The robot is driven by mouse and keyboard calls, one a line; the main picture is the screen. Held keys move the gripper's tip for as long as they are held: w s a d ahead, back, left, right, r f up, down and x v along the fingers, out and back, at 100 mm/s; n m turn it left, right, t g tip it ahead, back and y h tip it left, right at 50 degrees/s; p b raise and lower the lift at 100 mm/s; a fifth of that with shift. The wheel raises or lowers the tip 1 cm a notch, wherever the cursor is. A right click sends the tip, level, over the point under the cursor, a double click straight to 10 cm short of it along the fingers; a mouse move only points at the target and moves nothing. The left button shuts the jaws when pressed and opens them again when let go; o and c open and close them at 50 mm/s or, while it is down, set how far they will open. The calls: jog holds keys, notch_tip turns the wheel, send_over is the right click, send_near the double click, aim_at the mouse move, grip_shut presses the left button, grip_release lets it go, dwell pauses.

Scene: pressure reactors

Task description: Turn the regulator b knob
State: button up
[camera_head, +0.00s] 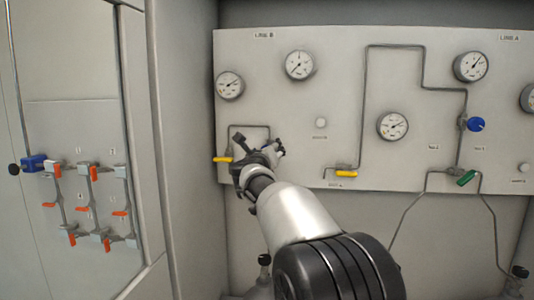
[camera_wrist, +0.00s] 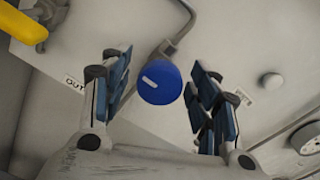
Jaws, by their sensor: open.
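The round blue regulator b knob (camera_wrist: 159,82) with a white mark on its face shows in the wrist view, in front of a panel with a bent pipe behind it. My gripper (camera_wrist: 160,88) is open, with one blue-padded finger on each side of the knob and visible gaps between. In the head view my gripper (camera_head: 261,148) is at the lower left of the panel, under the LINE B label, and hides this knob.
A yellow valve handle (camera_head: 223,159) sits just left of my gripper; another yellow handle (camera_head: 346,173) is to its right. The panel (camera_head: 300,110) also carries gauges, pipes, a second blue knob (camera_head: 476,124) and a green handle (camera_head: 467,179). Orange-handled valves (camera_head: 92,172) are at left.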

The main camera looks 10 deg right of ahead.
jog(key=v, duration=1.2)
jog(key=s+a+f+n+g+y, duration=0.2)
jog(key=s+f+n+y, duration=0.15)
jog(key=s+n, duration=0.6)
jog(key=s+a+f+n+g+y, duration=0.2)
jog(key=s+n+y, duration=0.3)
jog(key=s+n, duration=0.45)
jog(key=s+d+f+n+g, duration=0.2)
jog(key=s+f+n+g, duration=0.2)
jog(key=s+f+n, duration=0.6)
jog(key=s+f, duration=0.1)
jog(key=s, duration=0.2)
jog(key=shift+s+d+f+g, duration=0.15)
jog(key=shift+s+f+g, duration=0.05)
jog(key=shift+f+g, duration=0.15)
jog(key=s+d+f+n+g+h, duration=0.1)
jog(key=s+f, duration=0.2)
jog(key=s, duration=0.1)
jog(key=s+d+f+n+g+h, duration=0.1)
jog(key=s+d+f+n, duration=0.1)
jog(key=s, duration=0.3)
jog(key=s+d+f+n+g+h, duration=0.1)
jog(key=s+d+f+n+g, duration=0.1)
jog(key=s+f, duration=0.2)
jog(key=shift+s+d, duration=0.25)
jog(key=shift+s, duration=0.1)
jog(key=shift+c, duration=0.2)
